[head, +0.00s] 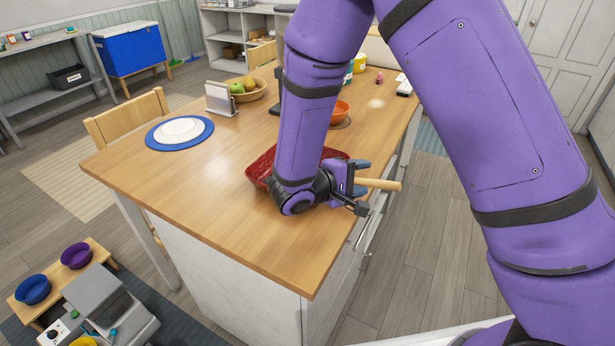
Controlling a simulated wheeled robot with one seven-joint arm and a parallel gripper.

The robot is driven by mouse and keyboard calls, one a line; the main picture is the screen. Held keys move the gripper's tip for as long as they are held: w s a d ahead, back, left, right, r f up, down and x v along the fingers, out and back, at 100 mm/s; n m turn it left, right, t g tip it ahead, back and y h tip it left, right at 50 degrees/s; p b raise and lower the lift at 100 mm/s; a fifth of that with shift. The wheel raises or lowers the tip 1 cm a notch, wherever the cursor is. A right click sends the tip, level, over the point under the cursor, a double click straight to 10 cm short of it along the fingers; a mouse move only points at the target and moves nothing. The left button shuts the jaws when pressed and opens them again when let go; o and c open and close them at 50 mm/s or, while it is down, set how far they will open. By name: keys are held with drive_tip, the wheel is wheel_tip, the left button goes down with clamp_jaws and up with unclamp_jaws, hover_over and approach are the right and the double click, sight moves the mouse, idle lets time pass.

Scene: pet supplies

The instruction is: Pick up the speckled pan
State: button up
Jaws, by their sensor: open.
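The speckled pan (261,166) is a red pan on the wooden table, near its right edge. My forearm and wrist hide much of it. A pale wooden handle (385,184) sticks out to the right past the table edge; where it joins the pan is hidden behind my wrist. My gripper (361,179) is open at the handle, with its blue fingertips seen on the far and near sides of it. I cannot tell whether they touch it.
The wooden table (200,205) is clear at the front left. A blue-rimmed plate (180,133), a fruit bowl (240,92), a white stand (221,99) and an orange bowl (341,108) stand farther back. A chair (127,119) is at the left edge.

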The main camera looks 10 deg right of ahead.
sight(365, 182)
drive_tip(key=a+f+t, duration=0.1)
drive_tip(key=f, duration=0.1)
drive_tip(key=a+f+n+t, duration=0.1)
drive_tip(key=f, duration=0.1)
drive_tip(key=a+f+n+t, duration=0.1)
drive_tip(key=a+f, duration=0.1)
drive_tip(key=shift+w+t+y, duration=0.3)
drive_tip(key=shift+w, duration=0.05)
drive_tip(key=x, duration=1)
drive_tip(key=shift+w+d+f, duration=0.1)
drive_tip(key=shift+d+f, duration=0.1)
drive_tip(key=shift+f, duration=0.1)
drive_tip(key=shift+c, duration=0.5)
clamp_jaws()
